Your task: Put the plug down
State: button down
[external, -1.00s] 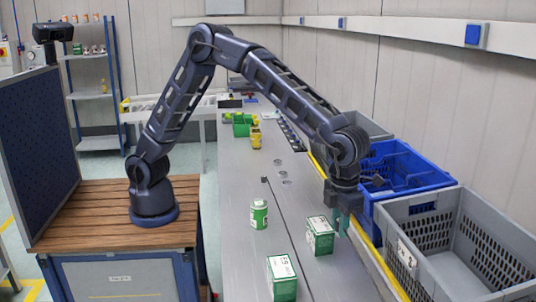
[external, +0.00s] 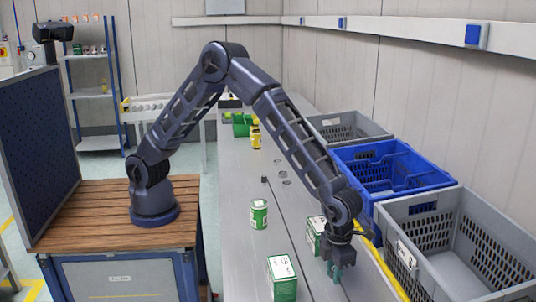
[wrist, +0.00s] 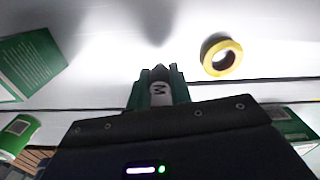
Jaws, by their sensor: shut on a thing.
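My gripper (external: 336,272) has green fingers and hangs low over the front part of the grey table, just right of a green-and-white box (external: 316,236). In the wrist view my gripper (wrist: 160,92) is shut on the plug (wrist: 159,88), a small dark piece with a pale, marked band. The plug points away from the palm, toward the pale table surface. In the external view I cannot make out the plug between the fingers. I cannot tell whether its tip touches the table.
A yellow ring (wrist: 221,58) lies close by in the wrist view. Another green box (external: 282,278) and a green can (external: 259,214) stand to the left. A blue tote (external: 391,202) and a grey tote (external: 408,254) line the right side. The table's middle is mostly clear.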

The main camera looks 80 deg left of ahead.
jog(key=shift+f, duration=1.7)
jog(key=shift+f, duration=0.1)
jog(key=c, duration=1.3)
grip_release()
